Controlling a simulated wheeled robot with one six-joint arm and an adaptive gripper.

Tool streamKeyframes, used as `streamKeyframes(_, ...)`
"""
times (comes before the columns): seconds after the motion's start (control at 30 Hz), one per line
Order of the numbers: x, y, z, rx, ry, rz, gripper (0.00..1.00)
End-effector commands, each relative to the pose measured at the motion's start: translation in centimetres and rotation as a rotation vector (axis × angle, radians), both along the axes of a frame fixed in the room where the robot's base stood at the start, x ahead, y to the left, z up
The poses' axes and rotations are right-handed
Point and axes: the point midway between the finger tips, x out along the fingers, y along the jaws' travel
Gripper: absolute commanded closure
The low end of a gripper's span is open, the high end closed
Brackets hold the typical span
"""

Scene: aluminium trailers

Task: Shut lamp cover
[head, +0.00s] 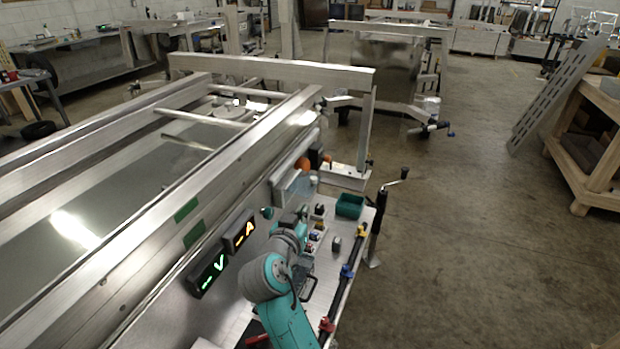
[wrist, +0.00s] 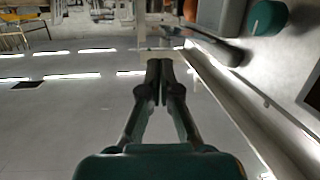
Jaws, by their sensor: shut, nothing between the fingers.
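An orange lamp (head: 302,164) shows on the trailer's side panel, beyond a pale grey, box-like housing (head: 283,188). The wrist view shows the orange part (wrist: 190,9) at the top, beside the grey rounded housing (wrist: 221,14). A thin dark flap-like piece (wrist: 222,50) sits just below the housing; I cannot tell for sure whether it is the lamp cover or how far it stands open. My gripper (wrist: 159,66) is shut and empty, its fingers together, apart from the housing and to its lower left. In the head view my arm hides part of the panel.
A teal knob (wrist: 268,17) sits beside the housing. Two lit displays (head: 207,269) (head: 239,232) are on the panel. A ledge below carries small items and a green bin (head: 349,206). A crank jack (head: 380,215) stands at the right.

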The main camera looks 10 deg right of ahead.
Motion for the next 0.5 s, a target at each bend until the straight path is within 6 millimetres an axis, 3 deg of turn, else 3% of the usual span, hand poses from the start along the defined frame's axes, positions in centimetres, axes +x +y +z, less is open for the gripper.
streamKeyframes(0.03, 0.8, 0.5, 2.0, 0.015, -0.02, -0.025, 1.0)
streamKeyframes(0.2, 2.0, 1.1, 6.2, 0.052, -0.057, -0.096, 1.0)
streamKeyframes(0.33, 2.4, 1.2, 7.6, 0.067, -0.07, -0.122, 1.0)
streamKeyframes(0.5, 3.3, 0.6, 7.7, 0.069, -0.071, -0.13, 1.0)
